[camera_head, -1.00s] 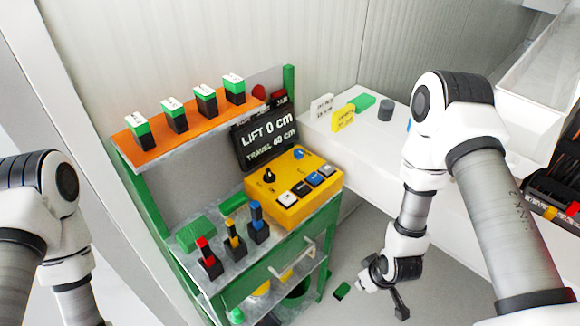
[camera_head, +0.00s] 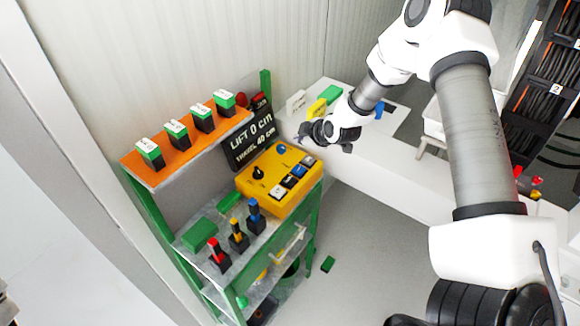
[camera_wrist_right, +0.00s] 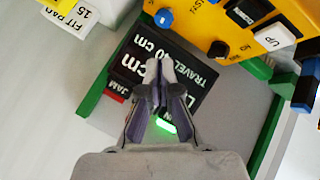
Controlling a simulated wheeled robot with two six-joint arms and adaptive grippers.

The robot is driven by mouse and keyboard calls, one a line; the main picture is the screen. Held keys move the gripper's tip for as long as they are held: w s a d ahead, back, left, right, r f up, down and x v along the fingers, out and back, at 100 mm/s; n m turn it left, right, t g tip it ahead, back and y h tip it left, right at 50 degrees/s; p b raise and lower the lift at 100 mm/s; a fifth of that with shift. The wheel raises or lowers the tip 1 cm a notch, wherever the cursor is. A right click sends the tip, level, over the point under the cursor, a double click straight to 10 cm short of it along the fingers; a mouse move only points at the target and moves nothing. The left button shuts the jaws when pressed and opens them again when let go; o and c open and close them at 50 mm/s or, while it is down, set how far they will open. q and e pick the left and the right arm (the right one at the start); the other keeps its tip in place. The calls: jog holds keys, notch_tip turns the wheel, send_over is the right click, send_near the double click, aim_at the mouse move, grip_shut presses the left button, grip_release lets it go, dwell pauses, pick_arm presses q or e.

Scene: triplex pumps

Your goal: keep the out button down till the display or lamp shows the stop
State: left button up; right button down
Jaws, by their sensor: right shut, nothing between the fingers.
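The yellow control box (camera_head: 262,196) on the green bench carries a row of white, black and blue buttons (camera_head: 299,170), a blue knob (camera_head: 282,149) and a black knob (camera_head: 258,172). I cannot read which button is OUT; a white one reads UP (camera_wrist_right: 274,36) in the wrist view. The black display (camera_head: 240,152) reads LIFT 0 cm, TRAVEL 40 cm. My right gripper (camera_head: 303,136) is shut and empty, above and beyond the box's far right side, touching no button. In the wrist view its fingertips (camera_wrist_right: 160,68) overlap the display. A green lamp (camera_wrist_right: 166,125) glows there. My left gripper is out of view.
Red, yellow and blue levers (camera_head: 254,210) stand on the bench left of the box. An orange shelf (camera_head: 190,151) with several green-topped blocks is above. A white counter (camera_head: 375,165) lies to the right. A small green piece (camera_head: 328,263) is on the floor.

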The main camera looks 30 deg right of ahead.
aim_at(300, 170)
jog(key=shift+d+f, duration=0.2)
notch_tip(300, 170, down, 8)
jog(key=b, duration=0.6)
jog(key=shift+a+f, duration=0.1)
jog(key=shift+f, duration=0.25)
dwell(0.9)
jog(key=shift+f+b, duration=0.35)
